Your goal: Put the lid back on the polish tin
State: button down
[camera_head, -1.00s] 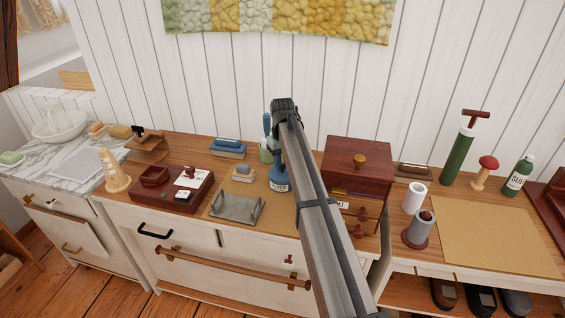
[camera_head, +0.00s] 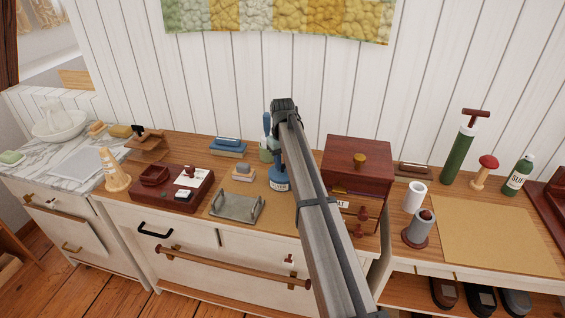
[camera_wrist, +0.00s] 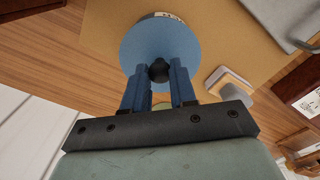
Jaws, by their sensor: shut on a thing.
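The polish tin (camera_head: 279,184) is a blue round tin with a white label, standing on the brown mat in the head view, partly behind my arm. In the wrist view a blue round lid (camera_wrist: 136,48) with a dark knob (camera_wrist: 159,71) fills the upper middle. My gripper (camera_wrist: 159,76) is shut on the knob, with one blue finger on each side. Part of a label (camera_wrist: 169,15) shows just past the lid's far edge, so the lid is over the tin. I cannot tell whether the lid touches the rim.
A grey metal tray (camera_head: 236,206) and a sponge-like block (camera_head: 243,173) lie left of the tin. A dark red drawer cabinet (camera_head: 357,160) stands close on its right.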

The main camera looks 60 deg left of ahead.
jog(key=shift+c, duration=1.7)
grip_release()
jog(key=shift+r, duration=0.15)
jog(key=shift+r, duration=3.4)
grip_shut()
jog(key=shift+f, duration=2.75)
